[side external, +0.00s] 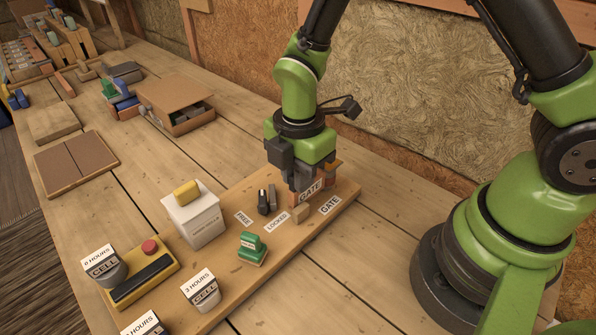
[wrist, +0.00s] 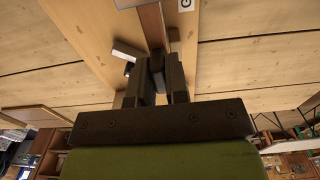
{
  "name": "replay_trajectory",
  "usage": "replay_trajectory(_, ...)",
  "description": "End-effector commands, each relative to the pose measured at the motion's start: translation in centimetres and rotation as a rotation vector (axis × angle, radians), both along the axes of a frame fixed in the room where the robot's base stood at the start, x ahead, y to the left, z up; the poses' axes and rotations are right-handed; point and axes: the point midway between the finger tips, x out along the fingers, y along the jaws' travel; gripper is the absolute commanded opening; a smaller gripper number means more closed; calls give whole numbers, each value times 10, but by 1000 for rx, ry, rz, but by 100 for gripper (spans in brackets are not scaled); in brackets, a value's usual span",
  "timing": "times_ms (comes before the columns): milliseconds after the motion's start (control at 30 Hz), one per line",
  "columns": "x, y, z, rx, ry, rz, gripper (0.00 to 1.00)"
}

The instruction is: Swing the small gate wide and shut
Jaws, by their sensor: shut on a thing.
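A small wooden block (side external: 301,213) is just in front of the gate.
FREE, LOCKED and GATE (side external: 329,205) labels lie on the board. A black upright piece (side external: 263,202), a green stamp (side external: 252,248) and a white box (side external: 194,218) are left of the gate. An insulated wall (side external: 440,110) rises behind. Bare table lies right of the board.

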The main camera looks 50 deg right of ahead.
Motion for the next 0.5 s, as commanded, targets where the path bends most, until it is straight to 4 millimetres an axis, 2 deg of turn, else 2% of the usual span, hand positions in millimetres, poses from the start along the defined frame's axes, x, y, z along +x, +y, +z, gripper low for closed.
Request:
replay_trajectory(167, -1, 0, 1, -1, 1, 7, 0)
replay_trajectory(200, -1, 0, 1, -1, 1, 8, 22)
replay_trajectory(300, -1, 0, 1, -1, 1, 7, 40)
replay_trajectory(500, 0, 0, 0, -1, 1, 5, 40)
